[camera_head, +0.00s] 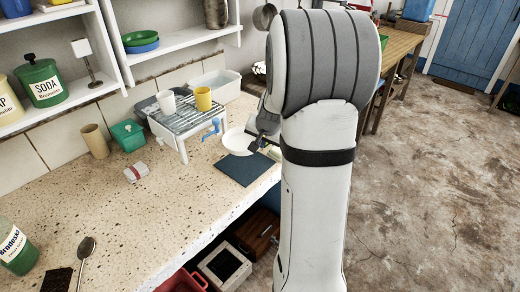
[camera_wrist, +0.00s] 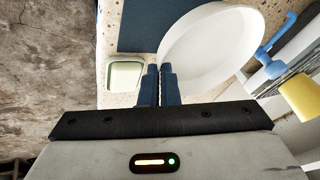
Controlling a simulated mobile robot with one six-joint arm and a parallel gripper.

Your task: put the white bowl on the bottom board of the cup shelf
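The white bowl (camera_head: 238,141) is at the back right of the speckled stone top, beside a dark blue mat. It also shows large and tilted in the wrist view (camera_wrist: 212,42). My gripper (camera_head: 258,145) is at the bowl's right side. In the wrist view its dark fingers (camera_wrist: 159,84) are nearly together with the bowl's near rim between them. I cannot tell whether the bowl is off the surface. A white wall shelf (camera_head: 190,37), which looks like the cup shelf, carries a green and a blue bowl (camera_head: 140,42) on its lower board.
A wire rack (camera_head: 183,114) with a white cup (camera_head: 166,102) and a yellow cup (camera_head: 203,98) stands left of the bowl, with a blue tap (camera_head: 212,128) in front. A white basin (camera_head: 217,85) is behind.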

